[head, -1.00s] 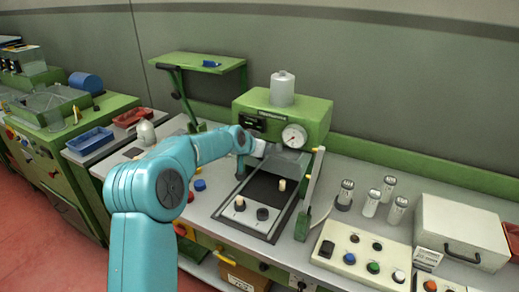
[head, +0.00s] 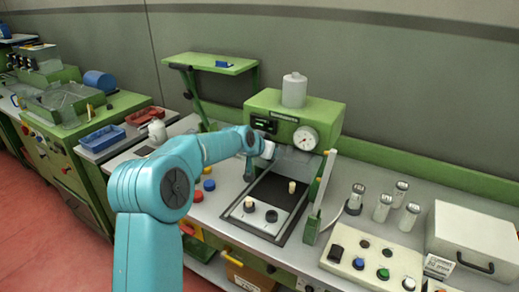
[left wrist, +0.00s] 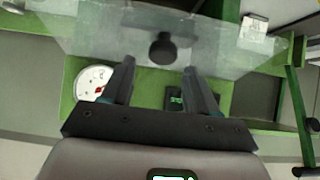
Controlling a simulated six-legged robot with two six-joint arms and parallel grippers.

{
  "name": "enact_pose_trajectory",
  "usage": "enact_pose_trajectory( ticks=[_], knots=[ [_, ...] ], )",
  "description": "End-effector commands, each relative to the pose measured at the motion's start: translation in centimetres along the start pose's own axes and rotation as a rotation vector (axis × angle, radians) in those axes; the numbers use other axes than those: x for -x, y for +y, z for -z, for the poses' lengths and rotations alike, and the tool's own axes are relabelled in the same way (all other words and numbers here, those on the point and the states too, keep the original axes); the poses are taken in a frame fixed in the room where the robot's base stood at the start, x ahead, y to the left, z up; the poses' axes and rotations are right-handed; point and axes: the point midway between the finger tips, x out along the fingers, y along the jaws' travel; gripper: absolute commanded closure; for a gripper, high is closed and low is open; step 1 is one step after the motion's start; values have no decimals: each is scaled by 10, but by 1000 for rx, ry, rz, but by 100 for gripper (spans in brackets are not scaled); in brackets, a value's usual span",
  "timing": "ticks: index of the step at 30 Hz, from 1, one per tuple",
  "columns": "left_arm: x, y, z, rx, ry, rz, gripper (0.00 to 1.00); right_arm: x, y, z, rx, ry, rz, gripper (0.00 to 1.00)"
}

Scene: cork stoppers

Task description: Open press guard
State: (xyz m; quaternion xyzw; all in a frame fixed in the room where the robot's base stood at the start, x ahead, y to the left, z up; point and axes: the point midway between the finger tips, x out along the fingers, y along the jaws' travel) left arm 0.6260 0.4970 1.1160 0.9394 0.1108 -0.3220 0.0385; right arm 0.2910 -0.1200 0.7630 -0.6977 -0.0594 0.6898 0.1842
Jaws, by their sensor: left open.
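The green press (head: 320,116) stands on the bench with a round white gauge on its front. Its clear guard (head: 299,163) slopes below the gauge, at the back of the black press bed. In the left wrist view the guard (left wrist: 90,30) is a see-through sheet with a dark round knob (left wrist: 162,48). My left gripper (head: 269,150) is in front of the press, at the guard's left side in the head view. In the left wrist view the left gripper (left wrist: 158,70) is open, with the knob just beyond its fingertips, apart from them. My right gripper is out of view.
A pale upright lever (head: 324,182) stands right of the bed. A cork (head: 292,187) and knobs are on the bed. Several capped cylinders, a button panel (head: 344,270) and a white box (head: 470,228) fill the right. A green shelf (head: 215,63) stands behind left.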

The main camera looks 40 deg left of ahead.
Motion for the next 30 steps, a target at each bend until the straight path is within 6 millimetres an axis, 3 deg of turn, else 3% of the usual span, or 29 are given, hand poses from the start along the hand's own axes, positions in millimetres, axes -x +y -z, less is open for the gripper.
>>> enact_pose_trajectory(
  ticks=[9, 15, 21, 30],
  knots=[
    [81, -1, -2, 0, 6, 2, 41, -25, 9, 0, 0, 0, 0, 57],
    [125, 0, -2, -1, 3, 1, 41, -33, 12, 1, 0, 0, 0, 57],
    [147, 0, -2, 0, -1, 0, 41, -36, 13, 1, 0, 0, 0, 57],
    [150, 0, -1, 0, -2, 0, 41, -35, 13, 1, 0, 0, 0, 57]
  ],
)
